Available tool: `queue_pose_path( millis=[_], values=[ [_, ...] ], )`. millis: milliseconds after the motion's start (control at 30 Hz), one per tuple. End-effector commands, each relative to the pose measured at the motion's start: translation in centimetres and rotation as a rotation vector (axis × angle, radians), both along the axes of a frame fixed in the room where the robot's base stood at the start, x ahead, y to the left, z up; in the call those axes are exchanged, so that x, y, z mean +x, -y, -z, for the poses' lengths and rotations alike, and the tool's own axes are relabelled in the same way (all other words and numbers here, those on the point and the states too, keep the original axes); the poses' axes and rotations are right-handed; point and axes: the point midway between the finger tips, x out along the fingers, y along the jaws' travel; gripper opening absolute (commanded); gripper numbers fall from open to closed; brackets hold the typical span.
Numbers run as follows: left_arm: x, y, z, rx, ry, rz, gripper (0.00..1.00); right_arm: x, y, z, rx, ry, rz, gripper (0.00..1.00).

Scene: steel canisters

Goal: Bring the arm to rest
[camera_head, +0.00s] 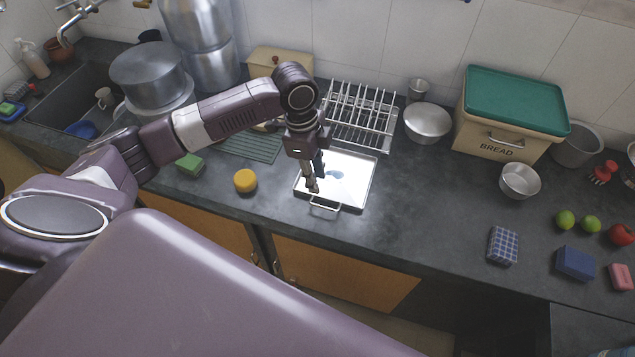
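My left arm reaches in from the left over the counter. My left gripper (314,184) points down over the left part of a shiny square metal tray (354,179) with a handle at its front. The fingers look close together, but I cannot tell whether they are open or shut. I see nothing clearly held between them. My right gripper is not in view.
A steel dish rack (360,115) stands behind the tray, and a green-lidded bread box (505,115) is to the right. A yellow round thing (245,181) and a green sponge (189,164) lie left of the tray. Large steel canisters (200,40) stand at the back left.

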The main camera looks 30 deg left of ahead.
Motion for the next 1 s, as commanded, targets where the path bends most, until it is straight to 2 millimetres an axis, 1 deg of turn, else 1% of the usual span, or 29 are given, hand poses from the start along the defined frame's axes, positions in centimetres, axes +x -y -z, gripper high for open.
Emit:
queue_pose_path(
  millis=[467, 567, 667, 767, 833, 900, 1000],
  values=[
    [0.0, 0.0, 0.0, 0.0, -0.001, -0.001, 0.25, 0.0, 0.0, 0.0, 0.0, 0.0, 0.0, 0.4],
    [-0.2, 0.3, 0.2, -0.002, -0.001, -0.001, 0.25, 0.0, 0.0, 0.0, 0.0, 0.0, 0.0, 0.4],
    [-1.1, 1.6, 1.1, -0.012, 0.001, -0.007, 0.25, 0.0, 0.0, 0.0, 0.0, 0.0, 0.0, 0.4],
    [-2.7, 4.3, 2.5, -0.036, 0.013, -0.03, 0.25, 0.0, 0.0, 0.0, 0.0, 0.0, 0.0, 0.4],
    [-4.2, 6.4, 3.5, -0.061, 0.025, -0.067, 0.25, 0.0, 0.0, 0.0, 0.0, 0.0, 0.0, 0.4],
    [-5.6, 8.3, 4.3, -0.09, 0.041, -0.122, 0.25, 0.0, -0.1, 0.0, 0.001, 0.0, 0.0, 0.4],
    [-7.5, 10.3, 4.8, -0.129, 0.064, -0.221, 0.25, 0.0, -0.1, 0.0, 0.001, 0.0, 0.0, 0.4]
  ],
)
